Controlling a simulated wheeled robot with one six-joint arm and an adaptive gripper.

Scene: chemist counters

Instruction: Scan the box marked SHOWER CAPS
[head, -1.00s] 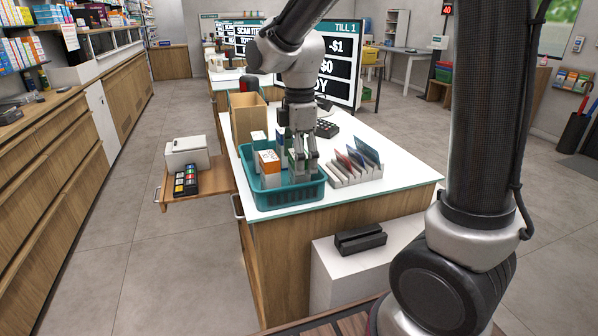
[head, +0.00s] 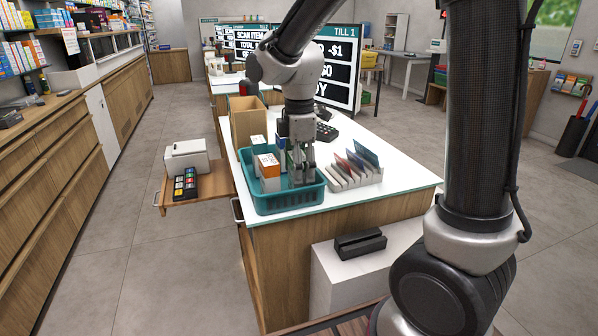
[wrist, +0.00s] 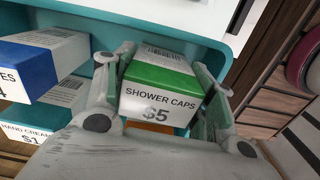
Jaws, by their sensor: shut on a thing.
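The SHOWER CAPS box (wrist: 160,88), green and white with a $5 price and a barcode on top, is between the two fingers of my gripper (wrist: 163,92) in the wrist view. My gripper is shut on it. In the head view my gripper (head: 301,176) points down into the teal basket (head: 290,199) on the white counter, and the fingers mostly hide the box. The box appears to be still inside the basket. The till screen (head: 335,75), marked TILL 1, stands behind the arm, partly hidden by it.
An orange-and-white box (head: 268,172) stands in the basket left of my gripper. The HAND CREAM box (wrist: 35,118) and a blue-and-white box (wrist: 42,62) show in the wrist view. A card rack (head: 354,178) is close on the right, a brown paper bag (head: 246,118) behind the basket.

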